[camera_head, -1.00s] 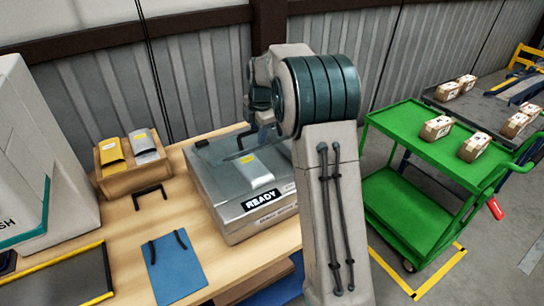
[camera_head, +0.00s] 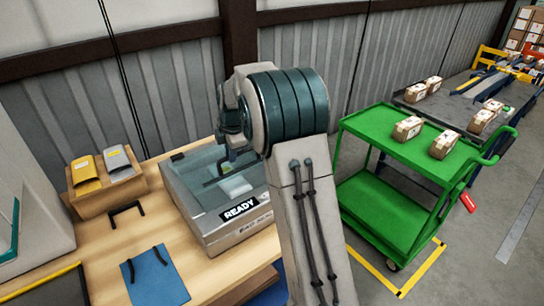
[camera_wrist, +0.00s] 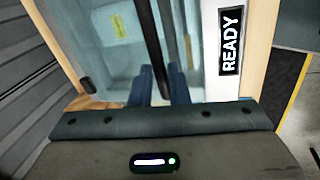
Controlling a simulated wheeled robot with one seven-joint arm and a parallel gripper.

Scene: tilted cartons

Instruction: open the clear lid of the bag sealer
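The bag sealer (camera_head: 228,232) is a grey box on the wooden bench with a READY label on its front. Its clear lid (camera_head: 197,163) looks down over the body, with a pale packet visible through it. In the wrist view the lid (camera_wrist: 112,50) shows a yellow label beneath. A dark bar, apparently the lid's handle (camera_wrist: 148,30), runs down between the two blue fingers of my gripper (camera_wrist: 160,85). The fingers flank the bar closely; whether they press on it is unclear. In the head view my arm partly covers the sealer's right side and the fingers are not clear.
A cardboard box with yellow and grey pouches (camera_head: 104,178) stands left of the sealer. A blue board (camera_head: 155,277) lies in front of it. A green cart (camera_head: 400,150) with small cartons stands to the right. The corrugated wall is close behind the bench.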

